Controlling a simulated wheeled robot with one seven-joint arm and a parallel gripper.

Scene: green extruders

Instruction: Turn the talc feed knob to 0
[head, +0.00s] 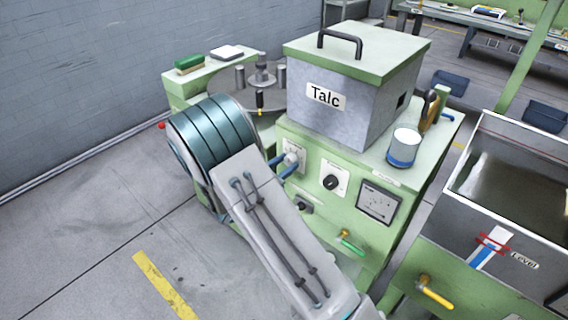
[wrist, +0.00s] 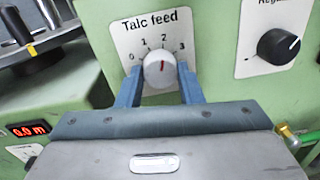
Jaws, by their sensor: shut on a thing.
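The talc feed knob (wrist: 160,70) is a round, pale grey knob with a red mark on a white plate lettered "Talc feed". The plate's scale runs 0, 1, 2, 3 from left to right. The red mark points up, close to the 2. My gripper (wrist: 158,78) has one blue finger on each side of the knob and is shut on it. In the head view the knob (head: 292,157) shows at the end of my gripper (head: 287,166), and my arm hides part of its plate.
A black regulator knob (wrist: 279,46) sits on the panel to the right. The talc hopper (head: 345,95) stands above. A square gauge (head: 379,202) and a green-handled valve (head: 351,245) are right of my arm. A red digital display (wrist: 28,130) is at left in the wrist view.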

